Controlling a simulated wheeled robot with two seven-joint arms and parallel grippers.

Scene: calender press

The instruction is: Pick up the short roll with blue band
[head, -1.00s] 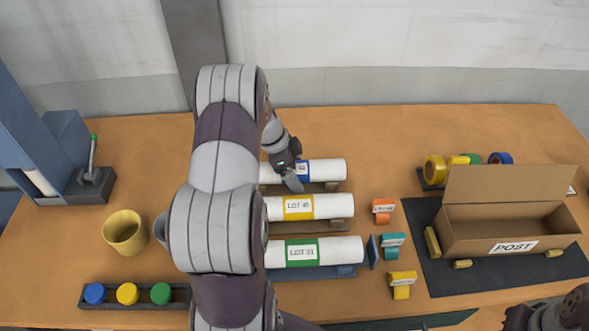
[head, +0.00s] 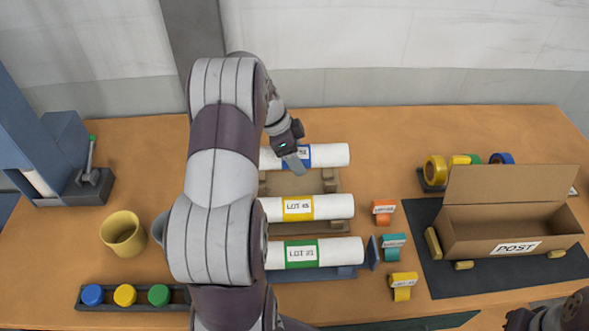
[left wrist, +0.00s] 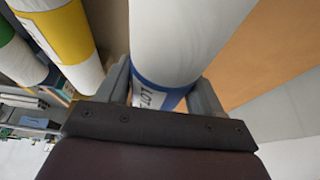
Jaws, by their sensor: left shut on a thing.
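The short white roll with the blue band (head: 331,155) is at the back of the row, above its wooden cradle (head: 330,181). My left gripper (head: 296,160) is shut on it at the blue band. In the left wrist view the roll (left wrist: 180,40) lies between the two fingers, with the blue band and part of its label showing. The roll's left part is hidden behind my left arm in the head view. My right gripper (head: 548,316) is at the lower right corner, cut by the frame edge, with its fingers not clear.
A yellow-banded roll (head: 335,206) and a green-banded roll (head: 340,251) rest in cradles in front. An open carton marked POST (head: 470,242) stands on a dark mat at right. A yellow mug (head: 122,235) is at left.

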